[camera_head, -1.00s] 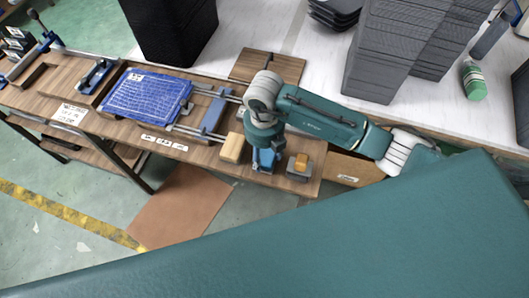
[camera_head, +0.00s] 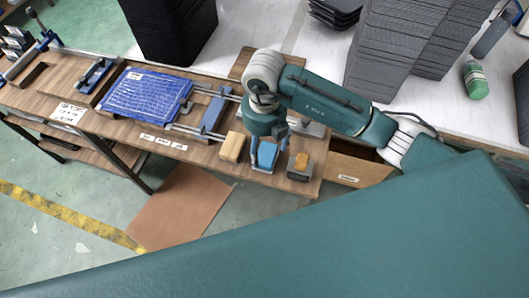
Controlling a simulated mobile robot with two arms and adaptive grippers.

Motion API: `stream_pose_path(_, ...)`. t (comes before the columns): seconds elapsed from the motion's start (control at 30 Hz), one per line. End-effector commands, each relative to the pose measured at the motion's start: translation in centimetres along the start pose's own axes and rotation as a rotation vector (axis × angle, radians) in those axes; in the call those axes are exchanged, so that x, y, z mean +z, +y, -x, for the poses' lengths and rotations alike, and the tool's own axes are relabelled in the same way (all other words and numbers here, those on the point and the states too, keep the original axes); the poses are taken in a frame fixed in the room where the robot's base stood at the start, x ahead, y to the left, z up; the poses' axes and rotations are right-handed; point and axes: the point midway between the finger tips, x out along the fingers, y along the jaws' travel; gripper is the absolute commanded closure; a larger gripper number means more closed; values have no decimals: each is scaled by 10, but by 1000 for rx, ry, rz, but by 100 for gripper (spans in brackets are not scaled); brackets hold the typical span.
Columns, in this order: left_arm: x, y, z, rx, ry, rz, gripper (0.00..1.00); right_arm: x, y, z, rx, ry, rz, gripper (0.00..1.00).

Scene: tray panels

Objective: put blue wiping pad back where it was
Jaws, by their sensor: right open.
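The blue wiping pad (camera_head: 267,153) sits near the front edge of the wooden bench, at a dark block-like base. It stands between a tan block on its left and an orange-topped grey block on its right. My right gripper (camera_head: 268,143) is directly above and around the pad, its fingers apart on either side of it. The fingers partly cover the pad's upper end, and whether they touch it cannot be told. My left gripper is not in view.
The tan block (camera_head: 232,147) and orange-topped block (camera_head: 301,163) stand close on either side. A blue sheet-covered panel (camera_head: 146,97) lies further left on the bench. Tall grey stacks (camera_head: 395,50) stand on the white table behind.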

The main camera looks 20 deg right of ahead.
Motion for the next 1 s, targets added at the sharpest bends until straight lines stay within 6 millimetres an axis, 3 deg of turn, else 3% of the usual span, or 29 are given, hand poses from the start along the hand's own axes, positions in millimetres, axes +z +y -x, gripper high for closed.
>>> stream_pose_path(0.2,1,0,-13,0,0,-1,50,1,1,45,2,-4,2,29)
stream_pose_path(0.4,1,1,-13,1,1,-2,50,0,0,69,1,-1,1,29)
stream_pose_path(1.0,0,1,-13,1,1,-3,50,0,0,73,0,1,0,29)
